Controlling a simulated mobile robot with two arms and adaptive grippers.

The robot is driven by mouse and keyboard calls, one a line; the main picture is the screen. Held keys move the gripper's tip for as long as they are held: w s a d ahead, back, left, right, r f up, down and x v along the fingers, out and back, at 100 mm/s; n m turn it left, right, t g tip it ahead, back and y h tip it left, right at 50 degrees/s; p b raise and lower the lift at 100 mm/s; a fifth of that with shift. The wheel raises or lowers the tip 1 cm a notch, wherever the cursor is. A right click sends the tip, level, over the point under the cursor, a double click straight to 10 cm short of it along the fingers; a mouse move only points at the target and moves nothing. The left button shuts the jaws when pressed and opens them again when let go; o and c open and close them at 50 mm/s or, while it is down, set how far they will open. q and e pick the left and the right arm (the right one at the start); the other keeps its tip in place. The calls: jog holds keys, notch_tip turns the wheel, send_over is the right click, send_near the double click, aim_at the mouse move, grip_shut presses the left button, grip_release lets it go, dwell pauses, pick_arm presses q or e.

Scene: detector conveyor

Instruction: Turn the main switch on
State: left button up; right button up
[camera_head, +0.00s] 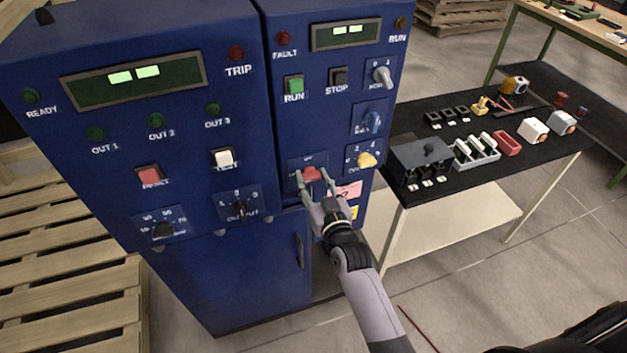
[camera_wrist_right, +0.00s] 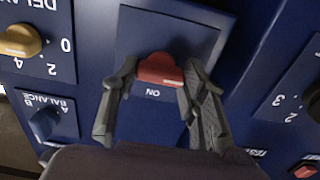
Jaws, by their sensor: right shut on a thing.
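The main switch is a red handle (camera_head: 311,174) on a dark blue plate, low on the right-hand blue cabinet (camera_head: 330,80). In the right wrist view the red handle (camera_wrist_right: 160,69) lies crosswise, with an upside-down "ON" label beside it. My right gripper (camera_head: 312,178) is at the handle, one finger on each side. Its fingers (camera_wrist_right: 158,82) are shut on the red handle in the wrist view. The head view hides part of the handle and plate behind the fingers. My left gripper is not in view.
A yellow knob (camera_head: 367,159) and a blue knob (camera_head: 372,121) sit close to the switch on its right. A left-hand cabinet (camera_head: 60,60) has more buttons. A black-topped table (camera_head: 470,125) with small parts stands right. Wooden pallets (camera_head: 70,290) lie at left.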

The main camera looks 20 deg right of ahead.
jog(key=shift+c, duration=1.2)
jog(key=shift+m, duration=0.3)
jog(key=m, duration=0.3)
jog(key=shift+m+p, duration=0.3)
jog(key=shift+p, duration=0.1)
jog(key=m, duration=0.4)
jog(key=shift+m, duration=0.3)
jog(key=m, duration=0.4)
jog(key=shift+m, duration=0.3)
jog(key=shift+f+m, duration=0.1)
jog(key=shift+m, duration=2.1)
